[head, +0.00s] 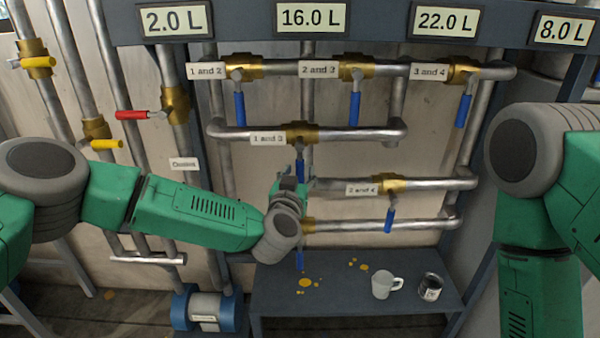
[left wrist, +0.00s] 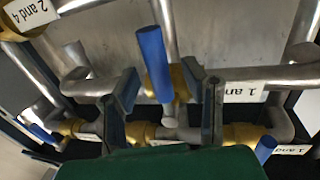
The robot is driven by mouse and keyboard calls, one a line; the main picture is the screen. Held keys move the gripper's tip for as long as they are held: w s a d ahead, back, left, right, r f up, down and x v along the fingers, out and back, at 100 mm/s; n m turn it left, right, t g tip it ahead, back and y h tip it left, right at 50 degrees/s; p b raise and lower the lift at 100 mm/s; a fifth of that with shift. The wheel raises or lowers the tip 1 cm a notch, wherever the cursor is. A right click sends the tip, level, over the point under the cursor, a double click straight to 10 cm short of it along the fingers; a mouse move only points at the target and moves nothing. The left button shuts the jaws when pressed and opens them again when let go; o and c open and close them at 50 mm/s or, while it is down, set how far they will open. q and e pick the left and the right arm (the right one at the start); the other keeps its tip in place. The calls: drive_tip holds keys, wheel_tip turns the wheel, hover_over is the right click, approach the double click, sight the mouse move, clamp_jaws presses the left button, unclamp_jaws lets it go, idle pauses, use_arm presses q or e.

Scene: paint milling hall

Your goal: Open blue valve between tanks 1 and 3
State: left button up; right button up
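The valve labelled "1 and 3" has a brass body (head: 300,133) on a horizontal pipe, and its blue handle (head: 300,164) hangs down. My left gripper (head: 294,184) is at the lower end of this handle in the head view and partly covers it. In the left wrist view, which is turned upside down, the blue handle (left wrist: 153,62) stands between the two spread fingers of my left gripper (left wrist: 168,92). The fingers are open with gaps on both sides; contact cannot be made out. My right gripper is out of view; only the right arm shows.
Other blue valves labelled "1 and 2" (head: 239,107), "2 and 3" (head: 353,107), "3 and 4" (head: 464,108) and "2 and 4" (head: 390,219) surround it. Pipes run close around my left gripper.

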use_arm(q)
drive_tip(key=shift+w+d, duration=0.15)
drive_tip(key=shift+w, duration=0.5)
clamp_jaws()
